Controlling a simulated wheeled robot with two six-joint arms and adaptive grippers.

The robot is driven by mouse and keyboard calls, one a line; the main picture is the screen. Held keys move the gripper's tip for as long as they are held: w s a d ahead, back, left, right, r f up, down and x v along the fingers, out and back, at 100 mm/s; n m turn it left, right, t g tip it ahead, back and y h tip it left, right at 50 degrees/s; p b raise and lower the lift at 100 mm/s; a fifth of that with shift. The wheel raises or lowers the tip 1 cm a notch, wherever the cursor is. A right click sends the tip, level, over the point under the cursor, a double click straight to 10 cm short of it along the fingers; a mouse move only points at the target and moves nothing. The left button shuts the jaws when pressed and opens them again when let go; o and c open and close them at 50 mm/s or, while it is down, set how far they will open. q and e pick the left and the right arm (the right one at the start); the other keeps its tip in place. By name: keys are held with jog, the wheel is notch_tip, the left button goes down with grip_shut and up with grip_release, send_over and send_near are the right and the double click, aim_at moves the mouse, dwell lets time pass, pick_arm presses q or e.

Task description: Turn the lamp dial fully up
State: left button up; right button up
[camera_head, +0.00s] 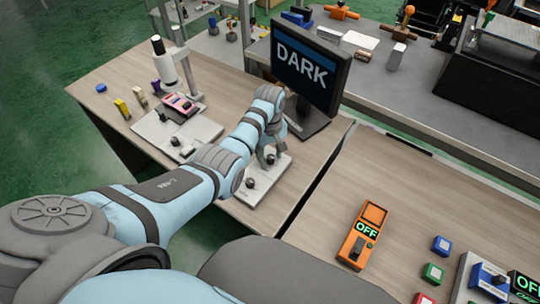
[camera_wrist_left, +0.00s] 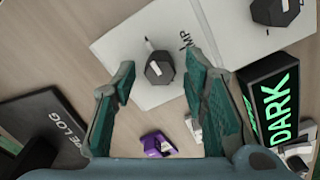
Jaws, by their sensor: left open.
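The lamp dial (camera_wrist_left: 160,68) is a dark faceted knob with a white mark on its top. It stands on a pale plate (camera_wrist_left: 125,45) whose partly visible label ends in "MP". My left gripper (camera_wrist_left: 160,72) is open, with the dial seen between its fingertips and no contact evident. In the head view the left gripper (camera_head: 269,157) reaches over the pale plate (camera_head: 274,180) on the wooden table, and the arm hides part of it. A screen (camera_head: 305,62) behind reads "DARK". My right gripper is not in view.
A microscope-like stand (camera_head: 175,65) is left of the arm. An orange box (camera_head: 362,235) reading "OFF" lies on the right table.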

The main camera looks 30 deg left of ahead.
pick_arm(q)
jog(key=shift+r, duration=0.1)
jog(key=shift+c, duration=0.6)
grip_shut()
